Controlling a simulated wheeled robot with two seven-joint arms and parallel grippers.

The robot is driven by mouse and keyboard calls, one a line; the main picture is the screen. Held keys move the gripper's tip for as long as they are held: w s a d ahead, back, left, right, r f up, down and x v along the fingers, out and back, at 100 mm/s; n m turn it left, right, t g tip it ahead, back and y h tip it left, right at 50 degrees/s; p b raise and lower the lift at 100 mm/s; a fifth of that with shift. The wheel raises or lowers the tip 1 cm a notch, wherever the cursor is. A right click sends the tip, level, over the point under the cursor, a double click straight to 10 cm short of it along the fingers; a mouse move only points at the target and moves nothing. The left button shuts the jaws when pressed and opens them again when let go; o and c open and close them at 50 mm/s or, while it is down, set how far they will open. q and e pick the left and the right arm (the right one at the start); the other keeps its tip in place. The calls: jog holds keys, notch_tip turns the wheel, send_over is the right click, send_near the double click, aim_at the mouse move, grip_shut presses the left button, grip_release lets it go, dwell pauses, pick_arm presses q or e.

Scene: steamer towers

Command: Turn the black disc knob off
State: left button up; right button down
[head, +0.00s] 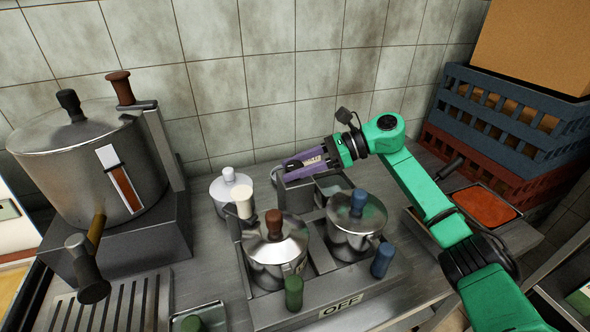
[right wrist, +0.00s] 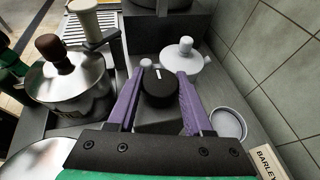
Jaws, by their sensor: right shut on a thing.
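The black disc knob (right wrist: 158,90) sits on a grey metal box, which also shows in the head view (head: 296,196). A short white mark shows on the knob's far side in the right wrist view. My right gripper (right wrist: 160,84) has its two purple fingers on either side of the knob and is shut on it. In the head view the right gripper (head: 304,163) is over the box near the tiled wall, and its fingers mostly hide the knob. My left gripper is not in view. An OFF label (head: 343,306) is on the front of the pot stand.
Two lidded steel pots, one with a brown-knobbed lid (head: 276,240) and one with a blue-knobbed lid (head: 357,212), stand close in front of the box. A white-knobbed lidded pot (head: 229,188) is beside it. A large urn (head: 90,165) stands left; crates (head: 505,115) stack right.

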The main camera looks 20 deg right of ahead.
jog(key=shift+c, duration=1.5)
grip_release()
jog(key=shift+d, duration=0.1)
jog(key=shift+d+r, duration=0.1)
jog(key=shift+d, duration=0.25)
jog(key=b+v, duration=0.2)
jog(key=v, duration=1.1)
jog(key=shift+s+d+r+b, duration=0.2)
jog(key=shift+d+b, duration=0.1)
jog(key=shift+b, duration=0.05)
